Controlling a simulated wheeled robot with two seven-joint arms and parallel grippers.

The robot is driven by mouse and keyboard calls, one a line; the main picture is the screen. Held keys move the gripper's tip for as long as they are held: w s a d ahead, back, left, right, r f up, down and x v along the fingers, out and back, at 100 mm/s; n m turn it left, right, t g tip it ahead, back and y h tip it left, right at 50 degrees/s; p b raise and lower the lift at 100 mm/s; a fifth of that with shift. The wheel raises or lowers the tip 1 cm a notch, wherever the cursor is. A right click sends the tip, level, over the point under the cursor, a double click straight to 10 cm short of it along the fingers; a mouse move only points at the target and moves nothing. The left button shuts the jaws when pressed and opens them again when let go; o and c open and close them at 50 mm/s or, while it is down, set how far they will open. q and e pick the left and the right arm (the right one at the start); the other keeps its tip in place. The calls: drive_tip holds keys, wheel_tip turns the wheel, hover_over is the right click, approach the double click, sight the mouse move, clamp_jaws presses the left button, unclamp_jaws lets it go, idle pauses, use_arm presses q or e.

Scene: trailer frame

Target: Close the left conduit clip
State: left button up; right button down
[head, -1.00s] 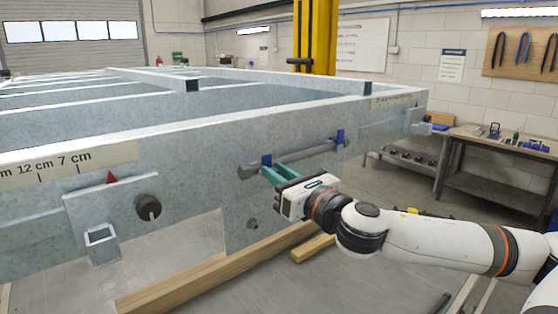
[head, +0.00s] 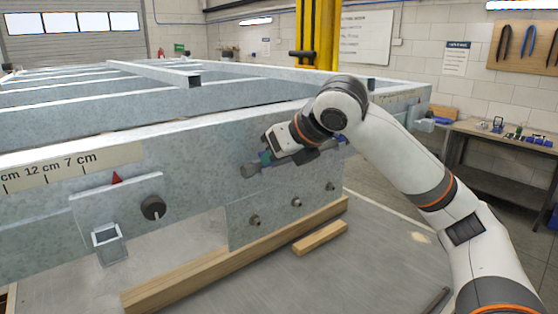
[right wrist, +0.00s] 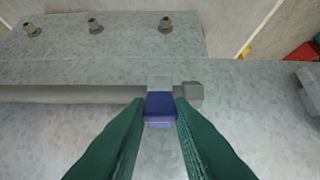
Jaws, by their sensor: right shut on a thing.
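The grey conduit (head: 250,170) runs along the side of the galvanised trailer rail, mostly behind my right arm in the head view. The blue left conduit clip (right wrist: 159,106) sits on the conduit near its capped end (right wrist: 190,94). My right gripper (right wrist: 160,104) has its green fingers on both sides of the clip and is shut on it. In the head view the fingertips (head: 265,157) are at the conduit's left end, largely hidden by the gripper body. Whether the clip is latched cannot be told. My left gripper is not in view.
A plate with several bolts (head: 297,202) lies below the conduit. A black knob (head: 152,208) and a square metal socket (head: 107,238) are on the rail to the left. Wooden beams (head: 240,257) lie beneath. A workbench (head: 510,140) stands at the far right.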

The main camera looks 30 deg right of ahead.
drive_tip(key=g, duration=0.1)
drive_tip(key=w+g, duration=0.1)
drive_tip(key=g, duration=0.1)
drive_tip(key=shift+a+r, duration=0.15)
drive_tip(key=shift+r, duration=0.15)
drive_tip(key=g, duration=0.1)
drive_tip(key=w+g, duration=0.1)
drive_tip(key=g, duration=0.1)
drive_tip(key=shift+w+r, duration=0.1)
drive_tip(key=shift+r, duration=0.05)
drive_tip(key=shift+w+g+h, duration=0.3)
drive_tip(key=shift+w+g, duration=0.05)
drive_tip(key=shift+g, duration=0.75)
drive_tip(key=shift+w+f+g, duration=0.1)
drive_tip(key=shift+f+g, duration=0.1)
drive_tip(key=shift+g, duration=0.1)
drive_tip(key=c, duration=1.3)
unclamp_jaws()
drive_tip(key=shift+r, duration=0.1)
drive_tip(key=shift+o, duration=0.2)
drive_tip(key=shift+r, duration=0.15)
